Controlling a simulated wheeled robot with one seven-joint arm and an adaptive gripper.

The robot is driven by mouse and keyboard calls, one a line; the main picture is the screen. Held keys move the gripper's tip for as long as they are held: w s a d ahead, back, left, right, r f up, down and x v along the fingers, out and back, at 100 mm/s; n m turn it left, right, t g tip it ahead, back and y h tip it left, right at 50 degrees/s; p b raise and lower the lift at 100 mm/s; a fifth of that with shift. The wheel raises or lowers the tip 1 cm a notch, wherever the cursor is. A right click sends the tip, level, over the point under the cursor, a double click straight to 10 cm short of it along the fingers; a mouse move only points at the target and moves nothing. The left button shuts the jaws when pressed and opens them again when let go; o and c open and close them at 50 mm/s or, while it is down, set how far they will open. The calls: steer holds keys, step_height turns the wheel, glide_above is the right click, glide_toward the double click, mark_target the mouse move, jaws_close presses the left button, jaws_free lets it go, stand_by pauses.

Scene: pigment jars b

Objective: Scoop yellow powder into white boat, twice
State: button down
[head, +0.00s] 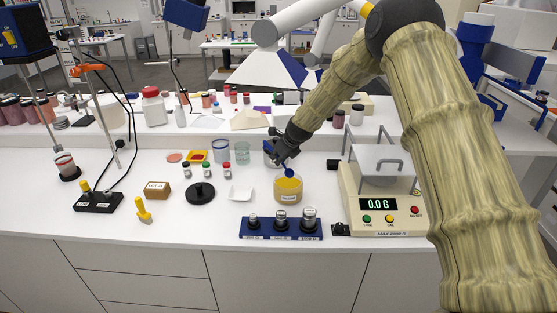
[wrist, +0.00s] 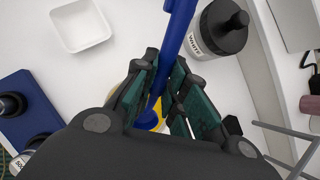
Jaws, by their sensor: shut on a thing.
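My gripper (head: 281,153) is shut on a blue scoop (head: 289,173), with the scoop's bowl end pointing down at the mouth of the yellow powder jar (head: 288,195). Whether the bowl is in the powder or just above it, and whether it carries any, I cannot tell. In the wrist view the scoop's handle (wrist: 178,28) runs between the fingers (wrist: 166,62), and some yellow powder (wrist: 157,113) shows below; the fingers hide most of the jar. The white boat (head: 240,193) sits left of the jar on the bench and looks empty in the wrist view (wrist: 80,24).
A balance (head: 390,217) reading 0.0 g stands right of the jar. A blue weight rack (head: 281,236) lies in front. A black lid (head: 200,193) lies left of the boat.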

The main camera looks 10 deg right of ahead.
steer(key=shift+s+d+f+b, duration=0.1)
steer(key=shift+f+b, duration=0.2)
step_height(320, 180, down, 6)
steer(key=s+d+b, duration=0.1)
steer(key=b, duration=0.1)
steer(key=shift+s, duration=0.3)
stand_by(0.4)
steer(key=shift+b, duration=0.3)
stand_by(0.6)
steer(key=shift+w+a+r+p, duration=0.1)
steer(key=shift+w+r+p, duration=0.05)
steer(key=shift+r+p, duration=1.25)
steer(key=shift+w+a+r+p, duration=0.1)
steer(key=shift+r+p, duration=0.95)
steer(key=shift+r, duration=0.6)
steer(key=shift+p, duration=0.35)
steer(key=shift+w+a+r+g+h+p, duration=0.2)
steer(key=shift+w+r+g+h+p, duration=0.15)
steer(key=shift+p, duration=1.85)
